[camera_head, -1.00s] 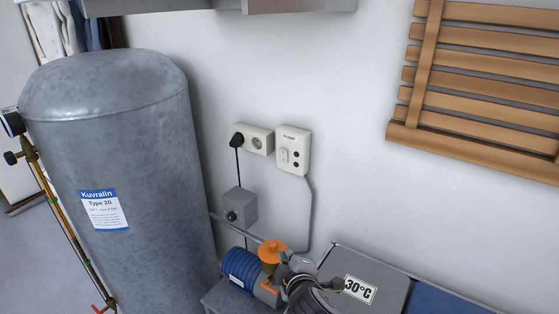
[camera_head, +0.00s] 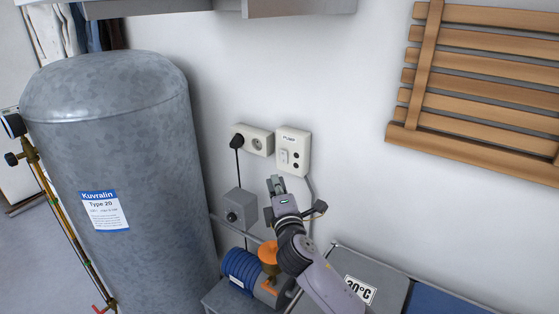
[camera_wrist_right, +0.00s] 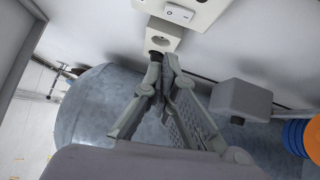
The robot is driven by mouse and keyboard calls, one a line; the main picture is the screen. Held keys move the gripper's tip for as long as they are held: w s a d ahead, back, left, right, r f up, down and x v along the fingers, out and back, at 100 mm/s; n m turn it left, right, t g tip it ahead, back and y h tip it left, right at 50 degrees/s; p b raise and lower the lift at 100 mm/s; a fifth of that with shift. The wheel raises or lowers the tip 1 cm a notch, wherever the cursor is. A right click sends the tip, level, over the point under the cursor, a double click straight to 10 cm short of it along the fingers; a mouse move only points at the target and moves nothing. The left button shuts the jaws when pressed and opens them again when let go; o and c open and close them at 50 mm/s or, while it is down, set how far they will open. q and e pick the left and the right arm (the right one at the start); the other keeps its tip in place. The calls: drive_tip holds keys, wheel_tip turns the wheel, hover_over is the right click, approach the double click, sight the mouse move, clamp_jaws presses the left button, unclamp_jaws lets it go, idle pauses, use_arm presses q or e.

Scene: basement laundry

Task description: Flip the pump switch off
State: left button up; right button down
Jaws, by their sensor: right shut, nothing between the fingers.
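My right gripper (camera_head: 275,184) is raised just below the box, pointing up, apart from the rocker. Its fingers (camera_wrist_right: 164,62) are shut with nothing between them. The blue and orange pump (camera_head: 241,268) stands below, partly hidden by my right arm. My left gripper is not in view.
A double socket (camera_head: 257,142) with a black plug is left of the switch box. A grey box (camera_head: 240,205) sits on the wall below. A large grey tank (camera_head: 110,150) fills the left. A bin marked 30°C (camera_head: 385,268) is lower right, and a wooden rack (camera_head: 480,70) upper right.

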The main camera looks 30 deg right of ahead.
sight(284, 157)
drive_tip(key=shift+w+d+r+p, duration=0.15)
drive_tip(key=shift+w+d+p, duration=0.05)
drive_tip(key=shift+w+d, duration=1)
drive_tip(key=shift+w+d+r+p, duration=0.25)
drive_tip(key=shift+w+d, duration=0.6)
drive_tip(key=shift+w, duration=0.55)
drive_tip(key=shift+w+d+r+p, duration=0.1)
drive_tip(key=shift+w+d+p, duration=0.1)
drive_tip(key=shift+w+d, duration=1)
drive_tip(key=shift+a, duration=0.15)
drive_tip(key=shift+w+d+r+p, duration=0.2)
drive_tip(key=shift+d+r+p, duration=0.2)
drive_tip(key=shift+r+p, duration=0.05)
drive_tip(key=shift+a+f, duration=0.1)
drive_tip(key=shift+f, duration=0.15)
